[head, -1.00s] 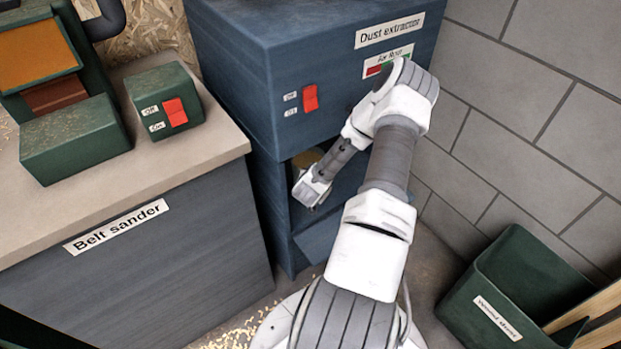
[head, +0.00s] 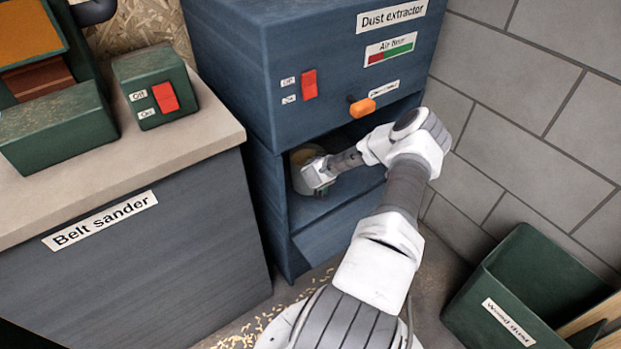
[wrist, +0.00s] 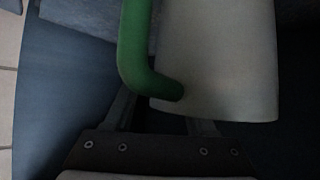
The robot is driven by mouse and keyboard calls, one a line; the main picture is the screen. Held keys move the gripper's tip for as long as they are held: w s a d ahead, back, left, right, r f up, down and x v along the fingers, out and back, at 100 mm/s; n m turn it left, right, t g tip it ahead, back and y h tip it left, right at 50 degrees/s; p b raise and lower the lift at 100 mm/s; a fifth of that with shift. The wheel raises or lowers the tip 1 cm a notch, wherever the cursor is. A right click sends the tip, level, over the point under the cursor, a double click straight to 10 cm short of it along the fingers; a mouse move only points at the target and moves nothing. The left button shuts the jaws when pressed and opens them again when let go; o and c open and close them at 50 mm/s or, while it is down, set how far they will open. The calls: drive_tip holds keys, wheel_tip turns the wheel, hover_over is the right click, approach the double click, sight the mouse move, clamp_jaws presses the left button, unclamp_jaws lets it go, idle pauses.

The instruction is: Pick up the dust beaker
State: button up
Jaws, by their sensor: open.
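The dust beaker (head: 303,160) stands inside the open lower bay of the blue dust extractor (head: 240,60), at its left side, partly hidden by my gripper. In the wrist view the beaker (wrist: 225,65) is a pale, cloudy vessel with a green handle (wrist: 134,45) on its left side. My gripper (head: 318,178) is in the bay, right up against the beaker in the head view. In the wrist view its two open fingers (wrist: 163,118) reach up at the handle's lower end and the beaker's edge. Their tips are hidden, and I cannot tell whether they touch it.
An orange knob (head: 362,108) sticks out above the bay, close to my arm. The bay's walls surround my gripper. The belt sander bench (head: 150,240) stands at left, a block wall (head: 530,110) at right. A green wood bin (head: 510,300) is at lower right.

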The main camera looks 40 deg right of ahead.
drive_tip(key=shift+w+d, duration=0.1)
clamp_jaws()
idle(1.4)
